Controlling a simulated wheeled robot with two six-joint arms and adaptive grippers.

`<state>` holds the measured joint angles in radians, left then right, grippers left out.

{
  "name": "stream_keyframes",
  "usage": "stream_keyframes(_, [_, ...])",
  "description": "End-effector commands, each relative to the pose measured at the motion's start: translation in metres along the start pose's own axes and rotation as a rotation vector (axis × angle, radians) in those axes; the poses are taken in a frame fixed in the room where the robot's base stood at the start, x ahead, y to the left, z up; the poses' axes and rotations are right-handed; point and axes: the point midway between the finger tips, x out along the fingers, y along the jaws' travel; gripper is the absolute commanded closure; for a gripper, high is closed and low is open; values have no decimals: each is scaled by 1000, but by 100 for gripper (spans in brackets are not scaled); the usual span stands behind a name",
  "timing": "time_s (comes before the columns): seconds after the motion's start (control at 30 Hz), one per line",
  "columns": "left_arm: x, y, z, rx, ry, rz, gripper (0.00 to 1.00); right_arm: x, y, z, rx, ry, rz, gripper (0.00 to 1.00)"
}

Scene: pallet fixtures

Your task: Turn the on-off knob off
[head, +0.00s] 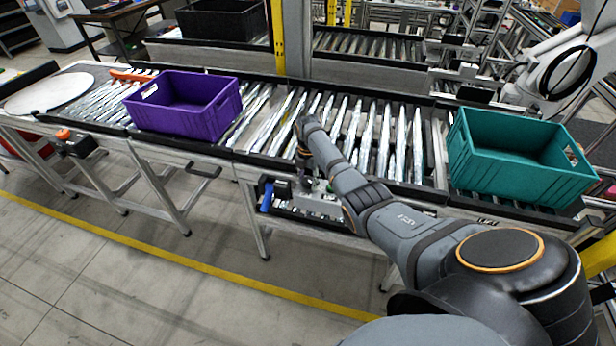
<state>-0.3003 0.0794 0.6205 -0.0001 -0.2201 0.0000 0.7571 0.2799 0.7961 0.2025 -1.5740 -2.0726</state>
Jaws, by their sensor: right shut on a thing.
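My right arm reaches in from the right, with its wrist bent down over the front edge of the conveyor. My right gripper (304,184) is small and dark here, pointing down at a grey control box (318,203) mounted under the conveyor's front rail. It is shut on what appears to be the on-off knob. The knob itself is hidden by the gripper and wrist, so its turn position cannot be told. A blue part (267,197) shows at the box's left end, and a small green part (330,187) shows right of the gripper. My left gripper is not in view.
A purple crate (186,118) stands on the roller conveyor (262,125) left of my wrist. A teal crate (520,168) stands on it at the right. A yellow post (278,40) rises behind. The floor in front is clear, with a yellow line.

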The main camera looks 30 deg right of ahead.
Motion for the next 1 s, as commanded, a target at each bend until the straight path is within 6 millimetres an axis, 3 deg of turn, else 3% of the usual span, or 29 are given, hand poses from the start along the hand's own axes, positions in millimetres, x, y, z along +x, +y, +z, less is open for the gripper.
stream_keyframes(0.3, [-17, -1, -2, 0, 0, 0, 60, -3, 1, 1, 298, -2, 2, 88])
stream_keyframes(1.0, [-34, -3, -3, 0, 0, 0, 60, -2, 1, 1, 935, -2, 3, 88])
